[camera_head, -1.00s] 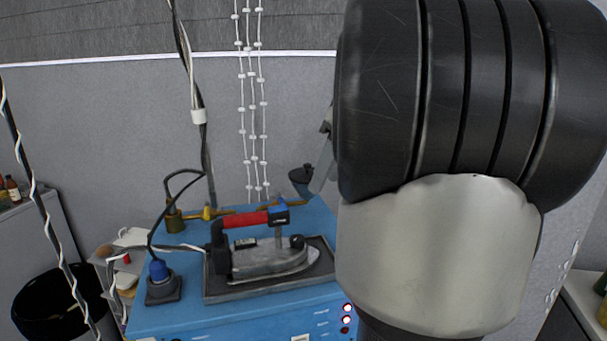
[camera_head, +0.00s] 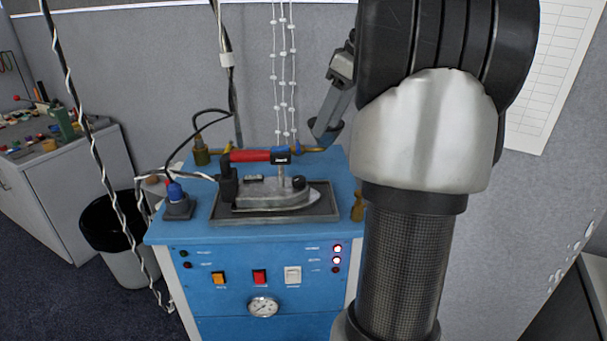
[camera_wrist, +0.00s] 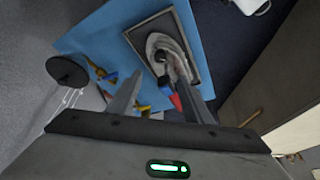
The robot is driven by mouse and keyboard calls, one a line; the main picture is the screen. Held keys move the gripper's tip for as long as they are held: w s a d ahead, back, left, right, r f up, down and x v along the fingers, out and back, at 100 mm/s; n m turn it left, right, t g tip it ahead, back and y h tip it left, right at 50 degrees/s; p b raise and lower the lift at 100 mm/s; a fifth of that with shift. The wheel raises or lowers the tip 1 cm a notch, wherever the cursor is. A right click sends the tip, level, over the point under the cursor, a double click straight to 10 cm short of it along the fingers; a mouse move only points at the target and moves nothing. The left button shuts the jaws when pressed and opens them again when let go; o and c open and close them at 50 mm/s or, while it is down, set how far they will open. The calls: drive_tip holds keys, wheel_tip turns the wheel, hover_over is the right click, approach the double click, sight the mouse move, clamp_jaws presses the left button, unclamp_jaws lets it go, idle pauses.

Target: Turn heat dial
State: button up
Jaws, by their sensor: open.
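A grey iron (camera_head: 270,197) with a red handle (camera_head: 250,156) rests on a dark tray (camera_head: 325,214) on top of the blue cabinet (camera_head: 215,236). A small black knob (camera_head: 298,182) sits on the iron's front end and may be the heat dial; no markings are readable. My gripper (camera_head: 330,125) is above and behind the iron, partly hidden by my arm. In the wrist view my gripper (camera_wrist: 160,98) is open and empty, with the iron (camera_wrist: 168,42) beyond its fingers. The black knob (camera_wrist: 160,56) shows there too, apart from the fingers.
The cabinet front carries switches, lights and a round gauge (camera_head: 263,307). A blue plug (camera_head: 175,191) and black cord stand left of the tray. Cables and white beaded strings (camera_head: 284,80) hang nearby.

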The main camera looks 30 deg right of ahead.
sight(300, 179)
drive_tip(key=b+x, duration=0.1)
drive_tip(key=x, duration=1.5)
drive_tip(key=shift+f, duration=0.2)
drive_tip(key=c, duration=1.1)
drive_tip(key=shift+o, duration=0.2)
drive_tip(key=shift+a+f+m+h+b, duration=0.15)
drive_tip(key=shift+m+h+b, duration=0.25)
drive_tip(key=shift+m+b, duration=0.55)
drive_tip(key=m+h, duration=0.1)
drive_tip(key=m, duration=0.1)
drive_tip(key=shift+a+m, duration=0.1)
drive_tip(key=shift+m, duration=0.25)
drive_tip(key=o, duration=1.1)
drive_tip(key=shift+r, duration=0.2)
drive_tip(key=shift+c, duration=0.2)
drive_tip(key=shift+t, duration=0.3)
